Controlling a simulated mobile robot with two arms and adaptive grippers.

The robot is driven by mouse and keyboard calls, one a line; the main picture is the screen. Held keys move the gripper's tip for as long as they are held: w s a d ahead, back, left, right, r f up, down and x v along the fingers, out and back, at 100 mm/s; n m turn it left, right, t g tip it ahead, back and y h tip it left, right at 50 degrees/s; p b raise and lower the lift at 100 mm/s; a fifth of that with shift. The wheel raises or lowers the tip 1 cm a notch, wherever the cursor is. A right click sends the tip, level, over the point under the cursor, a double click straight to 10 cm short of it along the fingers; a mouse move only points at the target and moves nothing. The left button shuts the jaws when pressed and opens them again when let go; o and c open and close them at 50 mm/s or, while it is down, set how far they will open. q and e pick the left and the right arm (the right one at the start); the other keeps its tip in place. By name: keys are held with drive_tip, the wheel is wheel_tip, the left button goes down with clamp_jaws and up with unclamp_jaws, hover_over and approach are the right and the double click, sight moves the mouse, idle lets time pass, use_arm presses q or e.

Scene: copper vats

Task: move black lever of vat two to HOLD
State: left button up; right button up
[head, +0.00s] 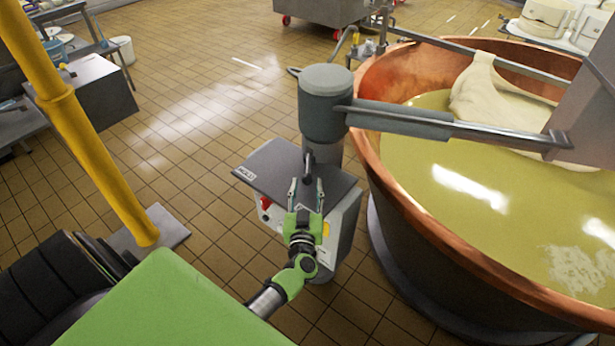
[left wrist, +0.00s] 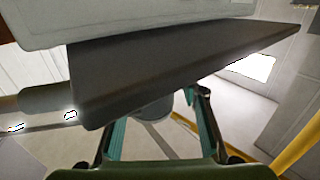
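The copper vat (head: 425,228), full of yellow-green liquid, stands at the right. Beside it is a control box (head: 342,222) with a dark sloping top plate (head: 275,170). A small white label (head: 246,174), which seems to read HOLD, is at the plate's left end. A short black lever (head: 308,160) stands near the plate's middle, below the grey motor column. My left gripper (head: 306,188) is open, just in front of the lever; I cannot tell whether it touches. In the left wrist view my open fingers (left wrist: 158,120) are below the dark plate (left wrist: 170,65). My right gripper is not in view.
A grey motor column (head: 325,105) with a horizontal stirring arm (head: 440,122) rises behind the box. A yellow post (head: 85,130) stands at the left. A red knob (head: 265,203) is on the box's side. Tiled floor is free between post and box.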

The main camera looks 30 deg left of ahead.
sight(307, 170)
use_arm(q)
drive_tip(key=shift+x, duration=2)
clamp_jaws()
